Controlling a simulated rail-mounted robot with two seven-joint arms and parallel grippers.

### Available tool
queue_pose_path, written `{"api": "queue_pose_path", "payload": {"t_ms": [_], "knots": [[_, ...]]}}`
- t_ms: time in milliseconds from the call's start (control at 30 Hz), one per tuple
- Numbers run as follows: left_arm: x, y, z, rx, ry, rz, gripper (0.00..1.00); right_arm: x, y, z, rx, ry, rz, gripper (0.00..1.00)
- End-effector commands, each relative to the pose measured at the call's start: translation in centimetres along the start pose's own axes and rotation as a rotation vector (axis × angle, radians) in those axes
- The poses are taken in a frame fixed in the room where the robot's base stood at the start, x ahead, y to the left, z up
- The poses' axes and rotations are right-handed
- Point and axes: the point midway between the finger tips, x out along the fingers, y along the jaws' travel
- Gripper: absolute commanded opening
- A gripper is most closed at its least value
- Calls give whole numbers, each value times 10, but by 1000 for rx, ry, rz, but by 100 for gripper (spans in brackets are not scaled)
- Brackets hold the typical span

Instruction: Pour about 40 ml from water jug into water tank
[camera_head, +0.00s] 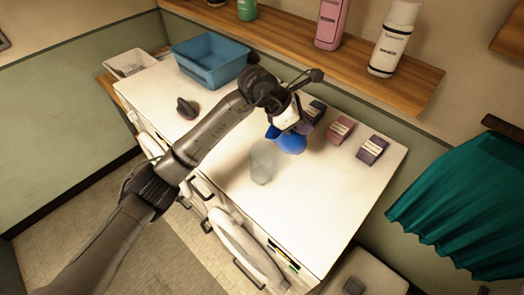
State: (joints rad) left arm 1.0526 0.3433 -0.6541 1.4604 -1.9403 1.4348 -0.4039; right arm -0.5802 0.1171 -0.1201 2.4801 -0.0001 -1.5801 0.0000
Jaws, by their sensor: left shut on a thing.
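My left gripper (291,123) is above the white counter, shut on a blue jug, which I take to be the water jug (290,143). Part of the jug is hidden by the gripper. The jug looks tilted, but I cannot tell its water level. A clear, open container, which looks like the water tank (262,162), stands upright on the counter just left of and nearer than the jug. I cannot make out how much water is in it. My right gripper is not in view.
Several small labelled boxes (341,129) stand behind and right of the jug. A blue bin (211,62), a white basket (130,63) and a dark object (187,107) are at the left. A wooden shelf (290,43) with bottles runs along the wall. The front right counter (320,210) is clear.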

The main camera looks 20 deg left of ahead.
Motion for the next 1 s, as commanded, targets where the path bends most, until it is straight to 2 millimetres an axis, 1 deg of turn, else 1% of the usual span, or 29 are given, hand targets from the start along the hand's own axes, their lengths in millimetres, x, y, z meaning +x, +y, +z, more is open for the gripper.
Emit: {"api": "queue_pose_path", "payload": {"t_ms": [167,367,733,800,1000], "knots": [[-1,0,2,1,15,2,0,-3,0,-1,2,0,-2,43],[-1,1,9,4,112,3,0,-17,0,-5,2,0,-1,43],[44,0,7,3,426,4,0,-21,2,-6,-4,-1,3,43],[56,0,-4,1,446,1,0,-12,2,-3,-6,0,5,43],[78,-1,-18,0,516,-2,0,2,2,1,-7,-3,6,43]]}}
